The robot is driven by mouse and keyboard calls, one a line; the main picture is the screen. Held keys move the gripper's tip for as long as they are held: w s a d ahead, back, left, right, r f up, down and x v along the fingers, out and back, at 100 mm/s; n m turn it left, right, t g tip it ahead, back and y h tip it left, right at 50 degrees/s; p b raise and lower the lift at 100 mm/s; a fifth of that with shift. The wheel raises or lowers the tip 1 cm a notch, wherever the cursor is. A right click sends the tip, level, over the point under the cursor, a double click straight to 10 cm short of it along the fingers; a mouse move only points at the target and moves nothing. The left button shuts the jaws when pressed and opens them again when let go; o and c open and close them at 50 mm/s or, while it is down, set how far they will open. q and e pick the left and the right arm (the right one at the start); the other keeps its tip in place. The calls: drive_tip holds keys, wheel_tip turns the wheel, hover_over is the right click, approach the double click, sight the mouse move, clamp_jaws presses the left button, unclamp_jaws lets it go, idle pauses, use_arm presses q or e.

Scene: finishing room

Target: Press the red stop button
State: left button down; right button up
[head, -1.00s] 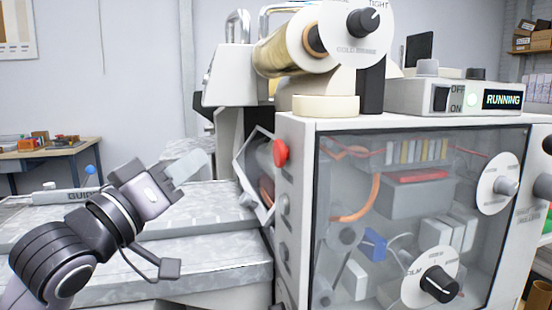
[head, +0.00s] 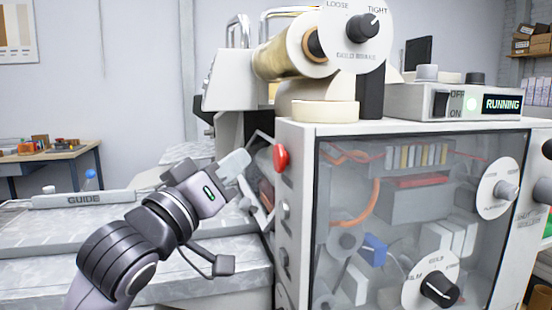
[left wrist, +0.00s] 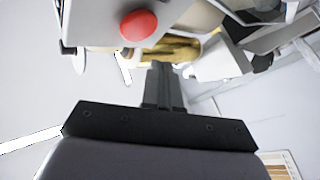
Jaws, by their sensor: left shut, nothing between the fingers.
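The red stop button (head: 281,158) is a round knob on the left edge of the machine's front panel, near its top. It also shows in the left wrist view (left wrist: 138,25), above and left of the fingers. My left gripper (head: 238,162) is shut and empty, with its pale fingertips a short way left of the button in the head view. A gap shows between them. In the left wrist view the dark shut fingers (left wrist: 162,85) point up toward the machine. My right gripper is not in view.
The machine's clear front panel (head: 420,200) covers wiring and parts. A lit RUNNING display (head: 502,102) sits on top, beside an ON/OFF switch (head: 440,101). A gold foil roll (head: 285,55) is above the button. A metal bed with a GUIDE bar (head: 83,199) lies at left.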

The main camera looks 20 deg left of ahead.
sight(282, 159)
use_arm(q)
drive_tip(key=shift+w+d, duration=0.35)
drive_tip(key=shift+d, duration=0.2)
drive_tip(key=shift+w+d, duration=0.3)
drive_tip(key=shift+d, duration=0.2)
idle(1.1)
drive_tip(key=shift+d+p, duration=0.1)
drive_tip(key=shift+p, duration=0.2)
drive_tip(key=shift+w+d, duration=0.2)
drive_tip(key=shift+d, duration=0.05)
